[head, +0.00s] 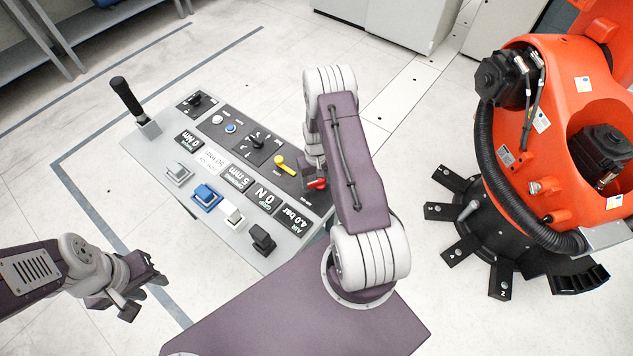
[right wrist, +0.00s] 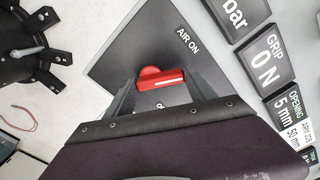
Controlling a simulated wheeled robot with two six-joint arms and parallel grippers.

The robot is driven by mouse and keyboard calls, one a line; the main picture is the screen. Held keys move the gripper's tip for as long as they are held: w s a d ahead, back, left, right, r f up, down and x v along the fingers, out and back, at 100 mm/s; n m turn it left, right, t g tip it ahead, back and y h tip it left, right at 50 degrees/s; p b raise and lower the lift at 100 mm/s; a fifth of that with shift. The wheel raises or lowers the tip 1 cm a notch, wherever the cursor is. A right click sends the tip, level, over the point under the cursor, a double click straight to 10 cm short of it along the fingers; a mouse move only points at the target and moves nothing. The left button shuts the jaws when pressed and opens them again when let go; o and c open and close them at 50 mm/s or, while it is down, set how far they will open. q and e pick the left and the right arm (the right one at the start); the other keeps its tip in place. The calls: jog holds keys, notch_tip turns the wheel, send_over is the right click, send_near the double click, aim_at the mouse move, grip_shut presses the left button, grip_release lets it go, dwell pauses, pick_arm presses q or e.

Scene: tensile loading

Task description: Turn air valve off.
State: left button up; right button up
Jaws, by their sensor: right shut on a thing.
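The red air valve handle (head: 317,183) sits near the right edge of the grey control panel (head: 150,160). In the right wrist view the red handle (right wrist: 160,82) lies between the fingers of my right gripper (right wrist: 162,90), which is shut on it. "AIR ON" is printed above the handle; a second label below it is mostly hidden. The AIR display (head: 291,219) reads 4.0 bar. In the head view my right arm partly covers the valve area. My left gripper (head: 142,288) is open and empty, off the panel at the lower left.
The panel also carries a yellow lever (head: 285,164), a black lever (head: 128,97), knobs and several rocker switches, including a blue one (head: 207,194). An orange robot arm (head: 570,110) on a black base stands at the right. The floor left of the panel is clear.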

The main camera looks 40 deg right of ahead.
jog(key=m, duration=0.2)
jog(key=m+b, duration=0.1)
jog(key=m, duration=0.3)
jog(key=shift+w+d+b, duration=0.25)
jog(key=shift+w+b, duration=0.1)
jog(key=shift+w, duration=0.05)
jog(key=m, duration=0.4)
jog(key=m+b, duration=0.1)
jog(key=shift+w+d+m, duration=0.2)
jog(key=shift+d+m, duration=0.1)
jog(key=shift+m, duration=0.1)
jog(key=o, duration=1.4)
jog(key=shift+r, duration=0.1)
notch_tip(320, 180, up, 9)
jog(key=shift+b, duration=0.35)
jog(key=shift+a, duration=0.1)
